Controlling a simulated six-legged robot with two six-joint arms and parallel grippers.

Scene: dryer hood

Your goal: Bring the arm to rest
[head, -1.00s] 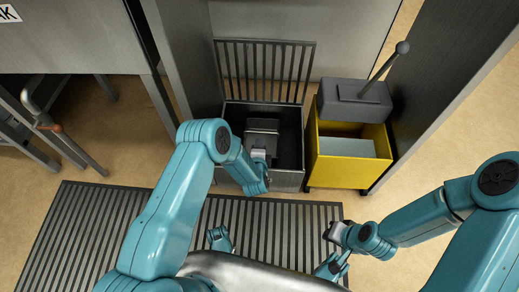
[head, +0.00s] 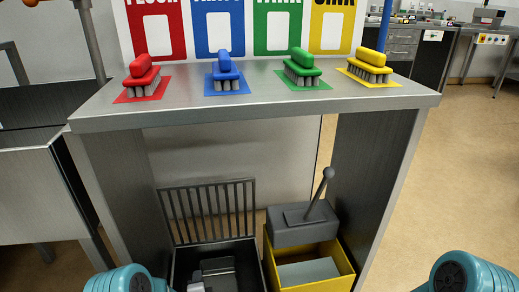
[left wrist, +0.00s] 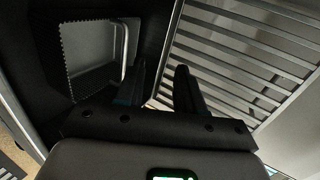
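My left arm (head: 128,281) shows at the bottom left of the head view. The left gripper shows in the left wrist view (left wrist: 160,70), with its two dark fingers apart and nothing visible between them. It is over or in a dark open bin (head: 177,266) with a raised slatted lid (head: 212,212). The lid's bars also show in the left wrist view (left wrist: 235,60). Inside the bin lies a grey box-like piece with a serrated edge and a handle (left wrist: 92,50), just left of the fingers. My right arm (head: 468,274) is at the bottom right; its gripper is outside the picture.
A steel table (head: 255,103) stands above the bins, bearing red (head: 142,77), blue (head: 226,72), green (head: 300,68) and yellow (head: 369,66) brushes. A yellow bucket (head: 342,262) with a grey lever-topped press (head: 305,226) stands right of the bin. Floor at the right (head: 450,190) is clear.

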